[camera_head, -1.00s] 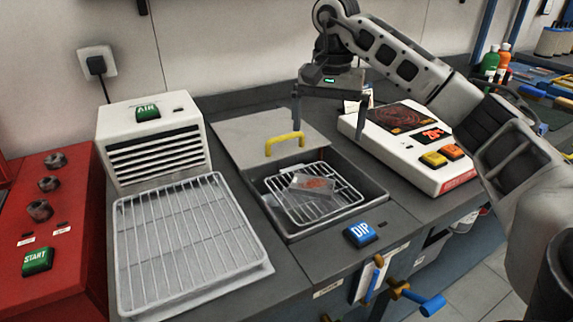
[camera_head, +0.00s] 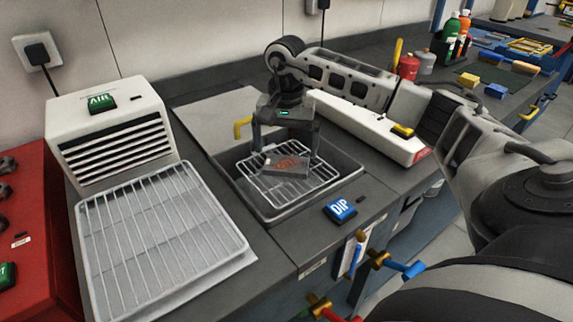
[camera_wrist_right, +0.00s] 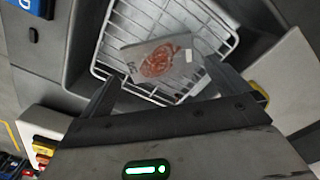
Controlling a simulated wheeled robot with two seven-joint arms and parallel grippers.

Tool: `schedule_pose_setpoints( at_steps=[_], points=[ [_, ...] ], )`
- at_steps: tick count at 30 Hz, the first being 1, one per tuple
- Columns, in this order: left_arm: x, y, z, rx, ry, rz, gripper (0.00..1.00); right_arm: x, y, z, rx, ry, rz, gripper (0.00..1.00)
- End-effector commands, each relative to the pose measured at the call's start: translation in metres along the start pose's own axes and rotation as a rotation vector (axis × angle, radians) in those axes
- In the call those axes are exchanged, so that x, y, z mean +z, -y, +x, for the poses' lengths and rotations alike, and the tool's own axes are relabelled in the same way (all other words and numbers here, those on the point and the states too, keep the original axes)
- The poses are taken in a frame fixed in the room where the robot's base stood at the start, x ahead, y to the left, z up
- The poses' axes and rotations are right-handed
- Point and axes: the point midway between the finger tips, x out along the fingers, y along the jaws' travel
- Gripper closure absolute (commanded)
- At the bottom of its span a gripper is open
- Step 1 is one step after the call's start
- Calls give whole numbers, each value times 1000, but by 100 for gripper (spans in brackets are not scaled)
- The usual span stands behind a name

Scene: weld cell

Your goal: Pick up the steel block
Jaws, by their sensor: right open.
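The steel block (camera_head: 288,166) is a grey flat piece with a reddish-orange mark on its top. It lies on the wire rack (camera_head: 258,180) in the sunken dip tank (camera_head: 243,205). In the right wrist view the block (camera_wrist_right: 186,56) shows on the rack (camera_wrist_right: 118,28), ahead of the fingers. My right gripper (camera_head: 285,150) is over the tank, pointing down, with its fingers open at the block. The right wrist view shows the open fingers (camera_wrist_right: 165,88) on either side of the block's near part. I cannot tell whether they touch it. My left gripper is not in view.
A blue DIP button (camera_head: 341,210) is at the tank's front. An empty wire tray (camera_head: 160,240) and the white AIR blower (camera_head: 113,140) stand to the left. A white unit (camera_head: 360,128) lies partly behind my right arm. Valve handles (camera_head: 395,265) stick out below the counter.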

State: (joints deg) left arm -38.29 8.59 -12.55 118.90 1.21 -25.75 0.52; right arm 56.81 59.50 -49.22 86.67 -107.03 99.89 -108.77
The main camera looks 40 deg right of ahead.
Motion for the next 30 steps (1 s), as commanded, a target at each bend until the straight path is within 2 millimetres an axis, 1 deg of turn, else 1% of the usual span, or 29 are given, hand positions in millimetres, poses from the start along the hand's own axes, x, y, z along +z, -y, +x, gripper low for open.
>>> schedule_pose_setpoints(
  at_steps=[3, 6, 9, 15, 16, 17, 18, 20, 21, 23, 30],
  points=[
    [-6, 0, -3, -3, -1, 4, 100, 0, -2, 19, 5, 3, 1, 0],
    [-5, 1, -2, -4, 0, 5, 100, 0, -2, 32, 3, 3, 0, 0],
    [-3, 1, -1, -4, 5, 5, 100, 0, -2, 39, 3, 2, 0, 0],
    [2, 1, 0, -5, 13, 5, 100, 0, -1, 40, 2, 0, 0, 0],
    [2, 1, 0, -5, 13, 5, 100, 0, -1, 40, 2, 0, 0, 3],
    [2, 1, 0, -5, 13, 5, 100, 0, -1, 40, 1, 0, 0, 11],
    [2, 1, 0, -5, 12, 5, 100, 0, -1, 40, 2, 0, 0, 22],
    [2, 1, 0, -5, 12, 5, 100, 0, -1, 40, 1, 0, 0, 39],
    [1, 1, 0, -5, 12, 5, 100, 0, -2, 40, 1, 0, 0, 50],
    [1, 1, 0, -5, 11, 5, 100, -1, -1, 38, -2, -2, 0, 65],
    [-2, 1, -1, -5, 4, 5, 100, -1, -1, 36, -3, -2, 1, 65]
  ],
)
